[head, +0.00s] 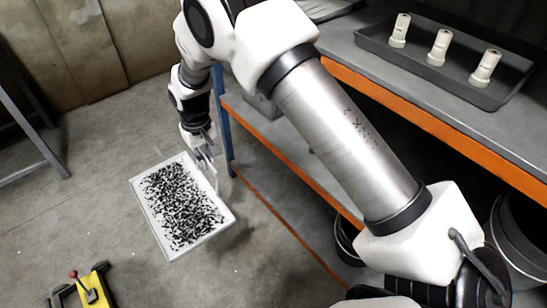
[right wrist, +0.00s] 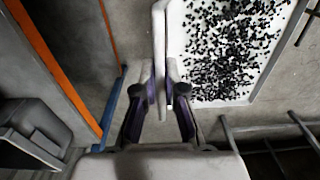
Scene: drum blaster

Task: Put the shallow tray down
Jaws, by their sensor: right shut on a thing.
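The shallow tray (head: 228,222) is white and rectangular, with many small black bits spread over its bottom. It is over the concrete floor left of the bench in the head view, and looks raised, with a dark shadow to its right. My right gripper (head: 207,155) is shut on the tray's edge at its upper right side. In the right wrist view, my right gripper's fingers (right wrist: 162,82) pinch the tray wall (right wrist: 159,38), with the black bits to the right. My left gripper is not in view.
A bench with an orange edge (head: 437,122) fills the right, bearing a dark tray (head: 440,78) with three pale fittings. A blue post (head: 227,140) stands close to my right gripper. A yellow item with a red knob (head: 92,290) is at lower left. Floor left of the tray is clear.

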